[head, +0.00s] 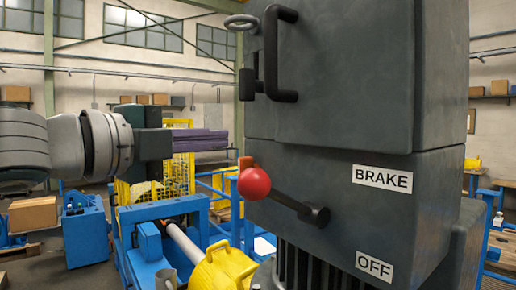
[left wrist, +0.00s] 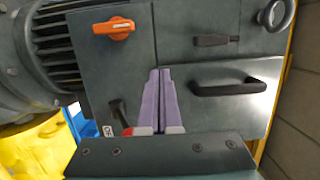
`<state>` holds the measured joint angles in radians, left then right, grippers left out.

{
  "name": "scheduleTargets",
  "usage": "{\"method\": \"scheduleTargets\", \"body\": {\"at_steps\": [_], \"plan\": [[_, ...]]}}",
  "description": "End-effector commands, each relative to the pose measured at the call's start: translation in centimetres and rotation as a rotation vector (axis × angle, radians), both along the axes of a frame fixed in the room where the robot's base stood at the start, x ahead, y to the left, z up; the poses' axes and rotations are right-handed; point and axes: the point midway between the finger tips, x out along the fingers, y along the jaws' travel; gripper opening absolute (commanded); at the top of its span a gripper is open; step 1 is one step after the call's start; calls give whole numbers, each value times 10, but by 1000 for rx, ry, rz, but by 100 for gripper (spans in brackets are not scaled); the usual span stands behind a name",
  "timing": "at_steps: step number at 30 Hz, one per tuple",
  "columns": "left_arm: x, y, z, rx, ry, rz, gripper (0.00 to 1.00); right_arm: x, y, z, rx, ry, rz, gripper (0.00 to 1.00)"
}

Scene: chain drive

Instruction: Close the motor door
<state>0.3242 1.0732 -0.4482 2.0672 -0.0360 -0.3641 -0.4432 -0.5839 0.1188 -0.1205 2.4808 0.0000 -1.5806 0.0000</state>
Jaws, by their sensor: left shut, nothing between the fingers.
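The motor housing is a large dark grey cabinet on the right of the head view. Its upper part, the door panel (head: 350,70), bears a black bar handle (head: 283,55); I cannot tell whether the panel is fully flush. The handle also shows in the left wrist view (left wrist: 236,88), on the door panel (left wrist: 215,65). My left gripper (head: 227,142) has purple fingers, shut and empty, and is left of the housing. In the left wrist view the fingertips (left wrist: 160,72) lie over the seam beside the door panel. My right gripper is not in view.
A red ball lever (head: 254,184) sticks out below the door, near BRAKE and OFF labels. An orange knob (left wrist: 114,28) sits on the neighbouring panel. A metal ring (head: 241,22) is at the upper left. Yellow parts and a blue frame (head: 165,212) stand below.

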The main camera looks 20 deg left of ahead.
Motion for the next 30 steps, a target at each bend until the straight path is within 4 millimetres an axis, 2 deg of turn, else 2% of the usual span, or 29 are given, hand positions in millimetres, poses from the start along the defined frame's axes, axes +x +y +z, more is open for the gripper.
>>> {"method": "scheduleTargets", "body": {"at_steps": [1,5,11,18,25,28,30], "plan": [[-10,5,-10,8,4,-1,0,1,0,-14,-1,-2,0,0],[-28,14,-10,10,3,-7,0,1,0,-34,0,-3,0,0],[-38,28,-6,-2,4,12,0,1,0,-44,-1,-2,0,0],[-45,27,-3,1,2,1,0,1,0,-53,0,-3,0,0],[-47,27,0,-3,1,-2,0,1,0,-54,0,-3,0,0],[-47,33,-12,-46,28,33,0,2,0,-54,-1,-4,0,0],[-48,43,-33,-122,79,100,0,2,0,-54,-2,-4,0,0]]}}
